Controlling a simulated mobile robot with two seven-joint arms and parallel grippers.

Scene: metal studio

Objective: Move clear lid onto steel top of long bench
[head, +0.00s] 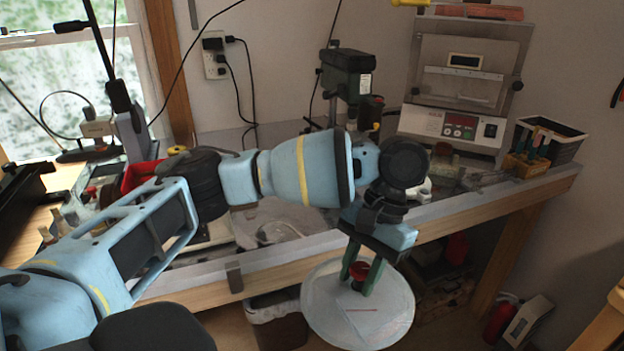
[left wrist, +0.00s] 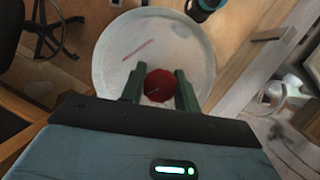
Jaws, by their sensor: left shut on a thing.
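The clear lid (head: 385,310) is a round, translucent disc with a red knob (head: 358,270) at its middle. My left gripper (head: 361,276) points down with its green fingers shut on the red knob. The lid hangs in front of the long bench's front edge, below the level of its top. In the left wrist view the lid (left wrist: 112,50) spreads beyond the fingertips, with the knob (left wrist: 158,86) between them. The long bench's steel top (head: 290,252) shows as a grey strip behind the lid, partly hidden by my arm. My right gripper is not in view.
A control-panel machine (head: 460,126), a drill press (head: 346,75) and a dark bin (head: 552,140) stand on the bench. A waste bin (head: 278,322) and red extinguisher (head: 499,320) are below. Clear items (head: 275,232) lie behind the bench's front edge, leaving little free room there.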

